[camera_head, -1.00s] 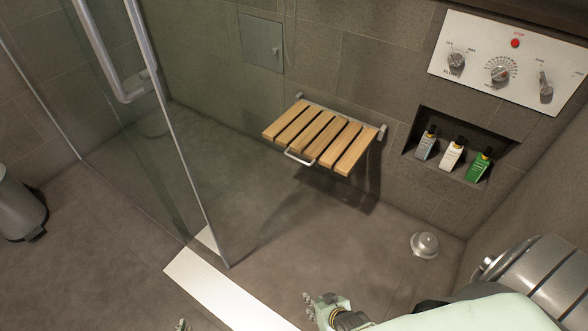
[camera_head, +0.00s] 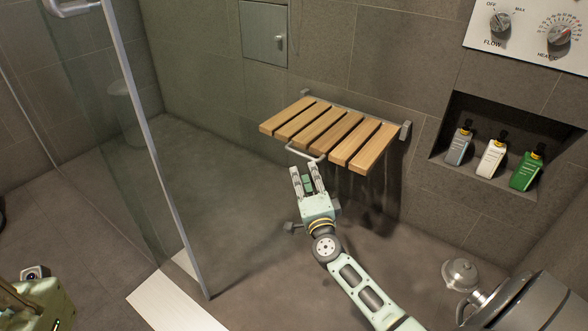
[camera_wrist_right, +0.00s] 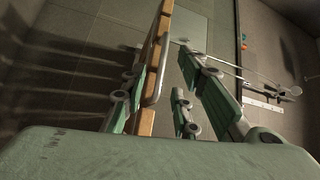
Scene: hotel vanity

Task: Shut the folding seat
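The folding seat (camera_head: 330,133) is down, its wooden slats sticking out from the shower wall. A metal bar handle (camera_head: 304,154) loops out from its front edge. My right gripper (camera_head: 307,168) is open just below this handle, fingers pointing up at the seat's front edge; whether they touch it I cannot tell. In the right wrist view, the seat (camera_wrist_right: 154,60) is edge-on beside the left finger, and the handle (camera_wrist_right: 157,85) hangs between the spread fingers of the right gripper (camera_wrist_right: 165,78). My left gripper's fingers are not in view.
A glass door (camera_head: 140,150) with a metal frame stands left of the seat. A wall niche (camera_head: 445,150) with three bottles (camera_head: 491,157) is to the right, below a control panel (camera_head: 530,28). The floor left of my right arm is clear.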

